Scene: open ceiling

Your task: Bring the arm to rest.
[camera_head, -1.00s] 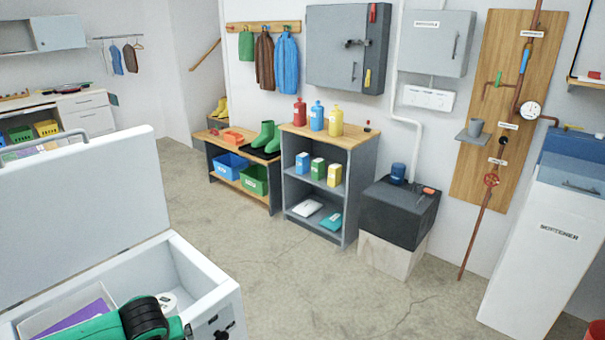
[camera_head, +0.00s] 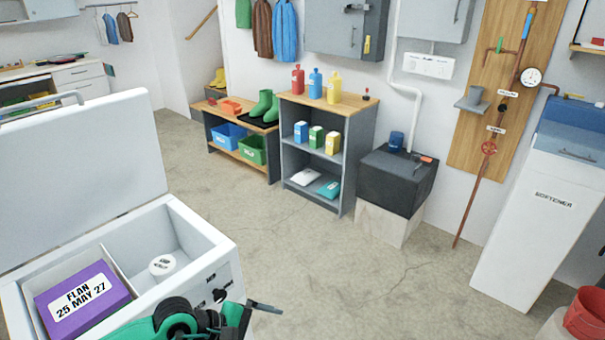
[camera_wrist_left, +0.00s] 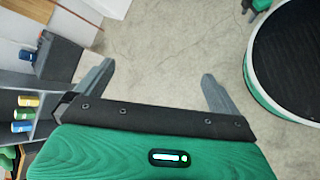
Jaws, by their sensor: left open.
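My left arm, green and black, comes in at the bottom of the head view, in front of the open white chest (camera_head: 205,262). My left gripper (camera_head: 258,307) points to the right, just past the chest's front corner. In the left wrist view the gripper (camera_wrist_left: 158,73) has its two grey fingers wide apart, with only bare floor between them. It holds nothing. My right gripper is not in view.
The chest holds a purple box (camera_head: 83,298) labelled FLAN 25 MAY 27 and a white round container (camera_head: 163,265). A grey shelf (camera_head: 345,170), a black-topped block (camera_head: 395,183), a white softener (camera_head: 545,205) and a red bucket (camera_head: 586,316) stand around clear floor (camera_head: 330,270).

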